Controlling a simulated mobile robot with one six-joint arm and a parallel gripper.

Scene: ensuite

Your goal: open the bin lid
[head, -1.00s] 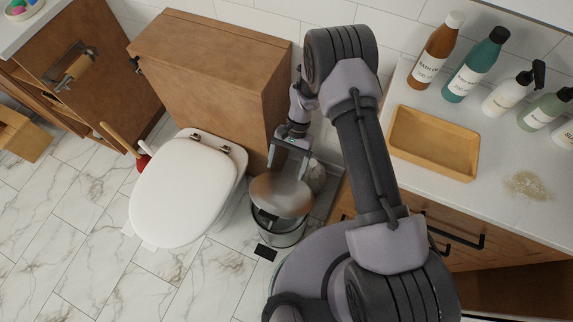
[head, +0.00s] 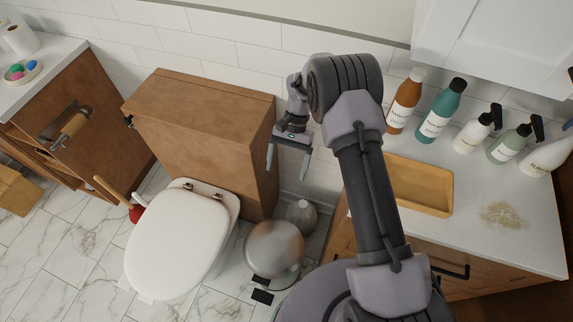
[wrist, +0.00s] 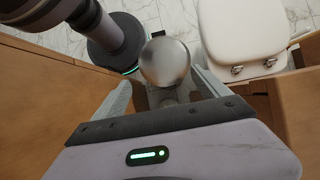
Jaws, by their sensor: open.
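The bin (head: 275,249) is a small round metal one on the floor, right of the toilet. Its brushed domed lid faces up and covers the top, and looks shut. The lid also shows in the wrist view (wrist: 166,63), beyond my fingers. A black pedal (head: 262,296) sticks out at the bin's front. My gripper (head: 288,165) is open and empty, fingers pointing down, above and behind the bin and clear of the lid. The bin's inside is hidden.
The toilet (head: 180,240) stands close left of the bin, with a wooden cabinet (head: 205,135) behind it. A grey rounded vessel (head: 301,215) is just behind the bin. The counter (head: 480,235) on the right holds several bottles and a wooden tray (head: 418,186).

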